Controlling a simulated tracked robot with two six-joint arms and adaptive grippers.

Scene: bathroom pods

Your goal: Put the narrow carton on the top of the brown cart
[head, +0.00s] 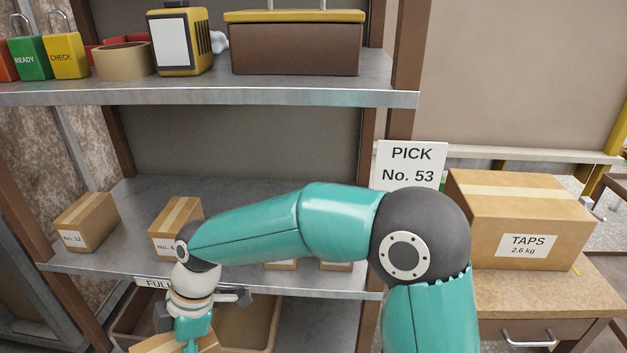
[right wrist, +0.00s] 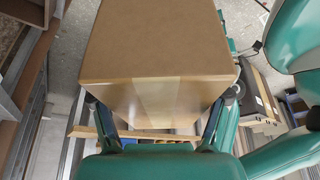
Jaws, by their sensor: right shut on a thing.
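My right gripper (right wrist: 160,98) is shut on a plain brown carton (right wrist: 160,45) with a pale tape strip, a finger at each side. In the head view my right arm reaches across to the left and its hand points down in front of the lower shelf. A corner of the held carton (head: 152,345) shows at the bottom edge, the rest cut off. I cannot tell its full shape. A light brown drawer unit (head: 510,300) stands at the right; I cannot tell whether it is the cart. My left gripper is not in view.
A TAPS box (head: 520,220) stands on the drawer unit. The lower shelf (head: 330,284) holds several small cartons, including No. 12 (head: 85,224). The upper shelf (head: 300,92) holds a brown box with a yellow rim (head: 295,48). A PICK No. 53 sign (head: 411,163) stands behind my elbow.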

